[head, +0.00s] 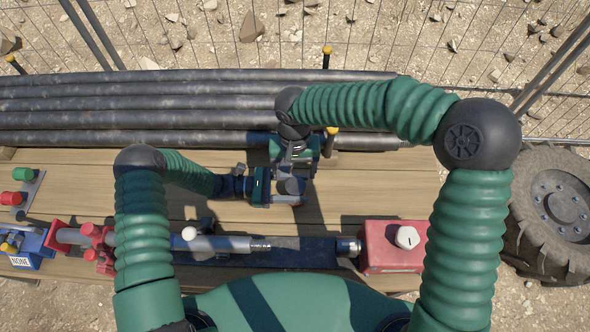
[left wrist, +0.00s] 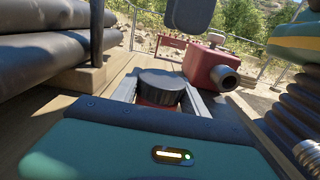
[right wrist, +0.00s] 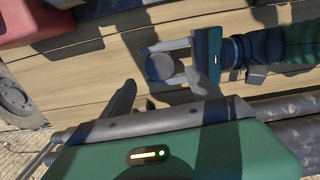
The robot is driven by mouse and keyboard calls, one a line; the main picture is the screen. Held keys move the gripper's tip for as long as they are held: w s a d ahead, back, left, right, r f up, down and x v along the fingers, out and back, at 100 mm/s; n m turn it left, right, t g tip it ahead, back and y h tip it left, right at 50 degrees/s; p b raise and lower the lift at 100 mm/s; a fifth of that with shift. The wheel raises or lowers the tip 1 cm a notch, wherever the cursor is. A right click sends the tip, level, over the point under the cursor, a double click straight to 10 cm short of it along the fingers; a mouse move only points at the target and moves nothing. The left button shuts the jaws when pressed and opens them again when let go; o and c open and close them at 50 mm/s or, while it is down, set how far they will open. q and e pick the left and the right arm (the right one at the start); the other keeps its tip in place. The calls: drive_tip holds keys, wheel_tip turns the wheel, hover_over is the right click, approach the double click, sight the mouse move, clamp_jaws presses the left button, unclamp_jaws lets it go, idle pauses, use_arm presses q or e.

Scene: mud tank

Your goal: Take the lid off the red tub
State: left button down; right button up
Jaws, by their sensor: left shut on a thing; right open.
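The red tub (left wrist: 158,99) stands on the wooden deck in the left wrist view, with its dark, round, ridged lid (left wrist: 163,84) on top. My left gripper (left wrist: 161,92) is shut on the tub, one finger on each side below the lid. The right wrist view shows the lid from above as a grey disc (right wrist: 161,67) between the left fingers. My right gripper (right wrist: 163,80) is open and empty, its fingers pointing down toward the lid from above. In the head view my arms largely hide the tub.
Dark pipes (head: 100,105) lie stacked along the back of the deck (head: 390,190). A red box with a white knob (head: 390,246) stands at the right. A long dark tool and a blue vise (head: 33,246) lie along the front. A tyre (head: 550,210) is at the far right.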

sight(296, 185)
drive_tip(key=shift+d, duration=0.1)
wheel_tip(296, 185, down, 7)
drive_tip(key=shift+f, duration=0.2)
drive_tip(key=c, duration=1.5)
drive_tip(key=n, duration=0.3)
drive_tip(key=o, duration=1.6)
drive_tip(key=shift+c, duration=0.2)
drive_tip(key=shift+w+r, duration=0.1)
